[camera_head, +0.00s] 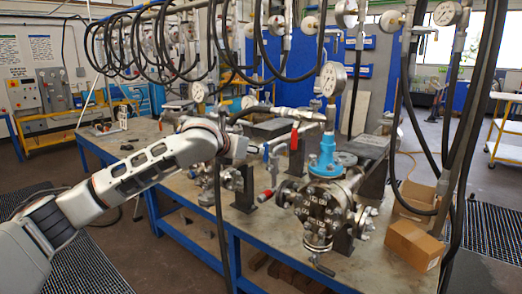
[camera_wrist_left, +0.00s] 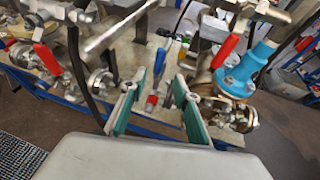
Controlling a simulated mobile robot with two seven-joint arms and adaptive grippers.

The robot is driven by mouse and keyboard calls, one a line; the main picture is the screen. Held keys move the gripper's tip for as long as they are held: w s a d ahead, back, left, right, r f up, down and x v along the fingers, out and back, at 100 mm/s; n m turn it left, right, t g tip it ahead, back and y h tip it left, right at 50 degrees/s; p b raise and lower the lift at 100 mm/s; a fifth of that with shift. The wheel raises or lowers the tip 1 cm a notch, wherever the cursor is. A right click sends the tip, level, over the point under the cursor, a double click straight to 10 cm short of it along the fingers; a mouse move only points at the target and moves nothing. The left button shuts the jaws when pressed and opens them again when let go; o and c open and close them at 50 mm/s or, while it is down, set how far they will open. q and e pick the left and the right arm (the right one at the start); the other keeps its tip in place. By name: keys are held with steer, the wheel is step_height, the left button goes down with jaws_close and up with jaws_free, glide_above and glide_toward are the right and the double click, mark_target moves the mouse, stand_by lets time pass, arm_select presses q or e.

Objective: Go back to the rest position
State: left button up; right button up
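My left arm reaches in from the left in the head view, its wrist (camera_head: 205,140) above the workbench (camera_head: 262,232). The left gripper (camera_wrist_left: 158,98) shows in the wrist view with its two green-padded fingers apart and nothing between them that it grips. In the head view I cannot make out its fingers. A metal flanged vessel (camera_head: 325,212) with a blue neck (camera_head: 326,158) and a pressure gauge (camera_head: 332,79) stands on the bench, right of my wrist. The blue neck also shows in the wrist view (camera_wrist_left: 250,66). My right gripper is not in view.
Black hoses (camera_head: 160,45) hang overhead, and several cross near my arm and the vessel. Red valve handles (camera_wrist_left: 47,58) stick up around the fittings. Cardboard boxes (camera_head: 413,244) sit at the bench's right end. Open floor (camera_head: 30,165) lies left of the bench.

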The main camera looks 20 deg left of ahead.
arm_select(q)
steer(key=s+d+f+n+g+h, duration=0.15)
steer(key=s+d+f+n, duration=0.35)
steer(key=f, duration=0.6)
steer(key=s+d+f+n+h, duration=0.2)
steer(key=s+d+f+n, duration=0.3)
steer(key=f, duration=0.6)
steer(key=s+d+f+n+g+h, duration=0.1)
steer(key=s+d+f+n, duration=0.4)
steer(key=f, duration=0.6)
steer(key=s+a+f+n+y, duration=0.1)
steer(key=s+a+f+n, duration=0.1)
steer(key=s+f+n, duration=0.4)
steer(key=s+a+f+n+y, duration=0.1)
steer(key=s+f+n, duration=0.5)
steer(key=s, duration=0.9)
steer(key=s+a+f+n+y, duration=0.1)
steer(key=s+a+f+n, duration=0.2)
steer(key=s+f+n, duration=0.3)
steer(key=s+f, duration=0.1)
steer(key=s, duration=0.3)
steer(key=shift+s+n+y, duration=0.2)
steer(key=shift+n+y, duration=0.1)
steer(key=shift+y, duration=0.05)
